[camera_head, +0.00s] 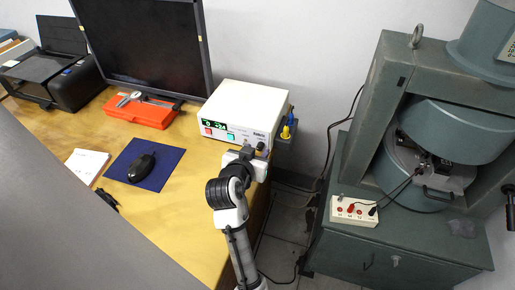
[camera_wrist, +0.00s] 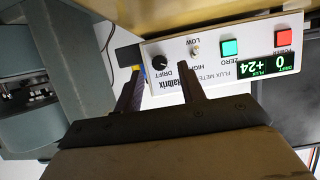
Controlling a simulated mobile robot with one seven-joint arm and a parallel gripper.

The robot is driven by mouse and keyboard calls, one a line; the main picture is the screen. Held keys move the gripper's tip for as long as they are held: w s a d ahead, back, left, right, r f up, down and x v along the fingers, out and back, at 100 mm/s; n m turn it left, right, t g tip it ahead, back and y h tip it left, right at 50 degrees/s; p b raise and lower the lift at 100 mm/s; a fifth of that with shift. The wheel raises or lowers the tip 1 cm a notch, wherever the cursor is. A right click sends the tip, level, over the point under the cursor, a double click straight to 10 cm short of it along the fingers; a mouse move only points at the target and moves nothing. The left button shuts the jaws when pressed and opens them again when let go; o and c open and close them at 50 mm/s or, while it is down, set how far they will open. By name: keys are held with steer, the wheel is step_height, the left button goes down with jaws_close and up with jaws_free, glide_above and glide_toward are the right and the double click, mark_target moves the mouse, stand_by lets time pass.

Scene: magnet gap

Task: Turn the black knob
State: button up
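The black knob (camera_wrist: 160,62) is a small round dial with a white mark, on the white front panel of the flux meter (camera_wrist: 215,58). In the head view the flux meter (camera_head: 240,108) stands on the wooden desk, with the knob (camera_head: 261,146) low at the right of its front. My gripper (camera_wrist: 160,72) is open, and its two dark fingers point at the panel. In the wrist view the knob shows between the fingertips, apparently just beyond them; I cannot tell whether they touch it. My gripper (camera_head: 254,153) is close in front of the panel in the head view.
On the panel are a green button (camera_wrist: 230,48), a red button (camera_wrist: 283,36), a small toggle switch (camera_wrist: 195,48) and a lit green display. A monitor (camera_head: 148,45), red case (camera_head: 142,112), mouse (camera_head: 142,167) and printer stand left. A large green magnet frame (camera_head: 345,160) stands right.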

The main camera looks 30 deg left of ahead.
mark_target(260, 146)
steer(key=shift+x, duration=1.05)
jaws_close()
steer(key=shift+r+n+p, duration=0.15)
steer(key=shift+n+p, duration=0.25)
steer(key=shift+p, duration=0.25)
steer(key=shift+a+h, duration=0.1)
steer(key=shift+h, duration=0.2)
jaws_free()
